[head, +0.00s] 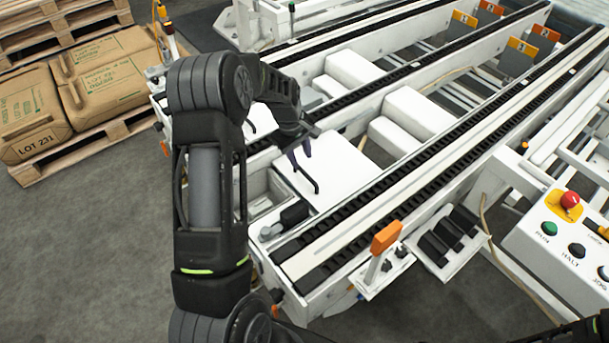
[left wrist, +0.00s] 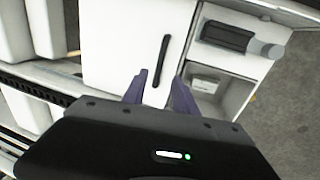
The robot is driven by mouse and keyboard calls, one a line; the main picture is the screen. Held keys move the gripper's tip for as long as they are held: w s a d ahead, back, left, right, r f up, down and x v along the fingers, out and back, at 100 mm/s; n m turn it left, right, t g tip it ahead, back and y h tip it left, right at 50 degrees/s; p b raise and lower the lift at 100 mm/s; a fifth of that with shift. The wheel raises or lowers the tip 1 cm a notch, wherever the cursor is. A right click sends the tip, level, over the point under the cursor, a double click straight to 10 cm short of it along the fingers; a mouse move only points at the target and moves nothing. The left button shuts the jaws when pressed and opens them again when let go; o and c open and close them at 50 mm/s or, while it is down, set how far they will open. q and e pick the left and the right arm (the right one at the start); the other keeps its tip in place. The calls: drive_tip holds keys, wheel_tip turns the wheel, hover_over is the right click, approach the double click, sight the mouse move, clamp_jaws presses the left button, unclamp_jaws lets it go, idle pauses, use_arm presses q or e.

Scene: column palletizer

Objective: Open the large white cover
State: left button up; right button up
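The large white cover (head: 340,172) lies flat between the black chain rails of the conveyor, with a dark bar handle near its left edge. The cover (left wrist: 112,40) and the upright black handle (left wrist: 161,62) also show in the left wrist view. My left gripper (head: 300,154) is over the cover by the handle, its purple fingers apart. In the left wrist view the open fingers (left wrist: 160,77) are on either side of the handle's lower end in the picture. I cannot tell whether they touch it. My right gripper is not in view.
An open compartment with a dark motor (head: 294,214) is beside the cover. An orange-topped post (head: 386,237) stands at the front rail. A control panel with a red button (head: 570,199) is at right. Sacks on a pallet (head: 97,150) are at left.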

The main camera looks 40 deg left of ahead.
sight(305, 173)
use_arm(q)
drive_tip(key=f, duration=0.2)
drive_tip(key=w+f, duration=0.1)
drive_tip(key=f, duration=0.4)
drive_tip(key=shift+w+d+f, duration=0.2)
drive_tip(key=shift+f, duration=0.05)
drive_tip(key=shift+c, duration=0.3)
clamp_jaws()
idle(1.2)
